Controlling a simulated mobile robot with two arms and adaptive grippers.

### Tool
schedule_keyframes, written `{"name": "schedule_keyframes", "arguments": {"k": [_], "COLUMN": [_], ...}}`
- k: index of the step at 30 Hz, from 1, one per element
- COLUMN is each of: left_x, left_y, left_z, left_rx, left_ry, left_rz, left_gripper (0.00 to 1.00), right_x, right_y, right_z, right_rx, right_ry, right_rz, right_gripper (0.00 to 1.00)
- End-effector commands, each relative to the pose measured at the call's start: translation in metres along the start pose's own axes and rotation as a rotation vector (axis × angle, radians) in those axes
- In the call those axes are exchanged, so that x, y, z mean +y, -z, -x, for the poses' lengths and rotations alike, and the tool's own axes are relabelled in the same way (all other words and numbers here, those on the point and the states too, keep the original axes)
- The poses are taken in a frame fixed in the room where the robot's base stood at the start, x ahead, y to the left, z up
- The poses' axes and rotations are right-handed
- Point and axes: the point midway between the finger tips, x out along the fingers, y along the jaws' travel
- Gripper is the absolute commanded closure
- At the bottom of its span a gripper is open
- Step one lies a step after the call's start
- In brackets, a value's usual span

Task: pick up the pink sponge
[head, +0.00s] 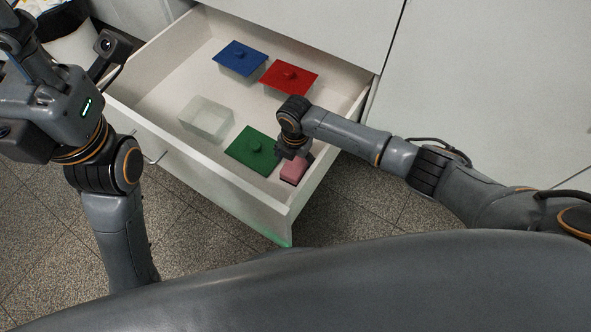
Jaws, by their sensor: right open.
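The pink sponge (294,170) lies inside the open drawer (231,195), in its near right corner beside a green-lidded container. My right gripper (293,155) points down into the drawer directly over the sponge. It is open, and its fingers are partly hidden by the wrist and small in view. I cannot tell whether the fingers touch the sponge. My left gripper (22,55) is raised at the far left, outside the drawer, and its fingertips are not clear.
The drawer also holds a blue-lidded container (240,59), a red-lidded container (289,77), the green-lidded container (252,149) and a clear open container (206,119). The drawer's front and right walls stand close to the sponge. A bin (68,40) stands at upper left.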

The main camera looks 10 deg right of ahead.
Motion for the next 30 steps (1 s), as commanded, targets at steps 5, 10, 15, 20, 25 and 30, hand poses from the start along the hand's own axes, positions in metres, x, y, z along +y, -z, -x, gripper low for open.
{"name": "schedule_keyframes", "arguments": {"k": [5, 10, 15, 20, 25, 30], "left_x": [0.0018, 0.0018, 0.0018, 0.0019, 0.002, 0.0019], "left_y": [0.0037, 0.0039, 0.0038, 0.0038, 0.0039, 0.0039], "left_z": [-0.0036, -0.0062, -0.006, -0.006, -0.006, -0.0071], "left_rx": [0.031, 0.034, 0.033, 0.033, 0.033, 0.034], "left_ry": [-0.012, -0.013, -0.013, -0.013, -0.013, -0.013], "left_rz": [-0.004, -0.005, -0.005, -0.004, -0.004, -0.004], "left_gripper": [0.6, 0.6, 0.6, 0.6, 0.6, 0.6], "right_x": [-0.0003, -0.0003, -0.0003, -0.0004, -0.0004, -0.0004], "right_y": [-0.0011, -0.0012, -0.0012, -0.0012, -0.0013, -0.0014], "right_z": [-0.0167, -0.0162, -0.016, -0.016, -0.016, -0.0145], "right_rx": [-0.002, -0.002, -0.002, -0.002, -0.002, -0.002], "right_ry": [0.0, 0.0, 0.0, 0.0, 0.0, 0.0], "right_rz": [0.0, 0.0, 0.0, 0.0, 0.0, 0.0], "right_gripper": [0.19, 0.19, 0.35, 0.67, 0.68, 0.68]}}
